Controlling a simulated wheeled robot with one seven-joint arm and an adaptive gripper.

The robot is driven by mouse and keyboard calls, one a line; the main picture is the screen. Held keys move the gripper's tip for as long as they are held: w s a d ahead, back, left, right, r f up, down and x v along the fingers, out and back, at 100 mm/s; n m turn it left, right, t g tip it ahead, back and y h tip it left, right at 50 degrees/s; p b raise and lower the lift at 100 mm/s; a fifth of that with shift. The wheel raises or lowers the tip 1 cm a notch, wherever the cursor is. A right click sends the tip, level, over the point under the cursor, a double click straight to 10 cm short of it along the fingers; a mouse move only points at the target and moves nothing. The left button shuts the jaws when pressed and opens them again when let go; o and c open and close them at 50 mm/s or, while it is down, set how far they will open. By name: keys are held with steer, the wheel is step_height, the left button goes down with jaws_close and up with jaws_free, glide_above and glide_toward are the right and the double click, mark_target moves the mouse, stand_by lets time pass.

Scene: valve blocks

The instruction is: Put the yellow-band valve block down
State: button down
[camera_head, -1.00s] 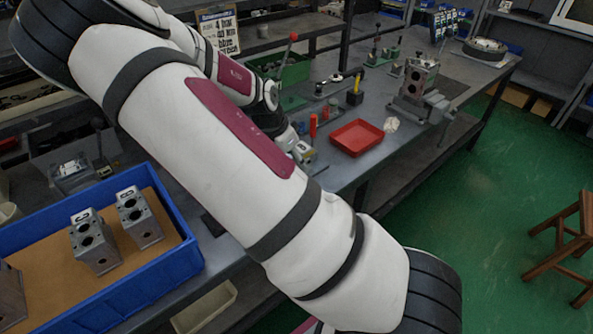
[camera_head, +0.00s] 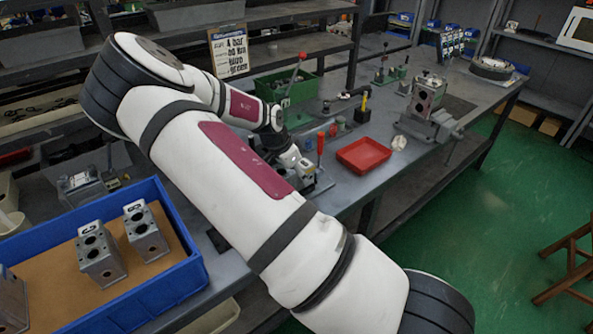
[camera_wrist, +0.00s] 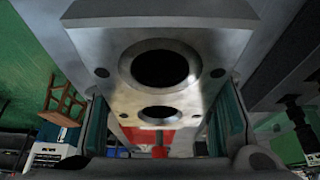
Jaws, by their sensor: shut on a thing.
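A grey metal valve block (camera_wrist: 205,75) fills the upper middle of the wrist view, with two dark round bores and small screw holes facing the camera. My gripper (camera_wrist: 162,128) is shut on it, with a teal-padded finger on each side. I cannot make out a yellow band on the visible face. In the head view my arm crosses the picture and its far end is over the bench (camera_head: 345,190), left of the red tray. The gripper and held block are not clear there. I cannot tell whether the block touches anything below.
A red tray (camera_head: 363,156) lies on the bench. A vise (camera_head: 433,125) holding a block stands to its right. A blue bin (camera_head: 165,292) at lower left holds several grey blocks. A green bin (camera_head: 283,86) and a red-handled lever (camera_head: 296,75) stand behind the arm.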

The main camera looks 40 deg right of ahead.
steer(key=c, duration=0.7)
jaws_free()
steer(key=v, duration=1.2)
steer(key=s+a+r+n+t+y, duration=0.1)
steer(key=s+a+r+n+y, duration=0.6)
steer(key=s+a+r+n, duration=0.5)
steer(key=s+a+r+n+t+h, duration=0.1)
steer(key=s+r+n, duration=0.1)
steer(key=s, duration=0.3)
steer(key=s+a+r+n+t, duration=0.1)
steer(key=s+a+r, duration=0.1)
steer(key=s, duration=0.4)
steer(key=s+a+r+n+t+h, duration=0.1)
steer(key=s+r+n, duration=0.1)
steer(key=s, duration=0.4)
steer(key=shift+a+r+n+h, duration=0.3)
steer(key=shift+a+r, duration=0.1)
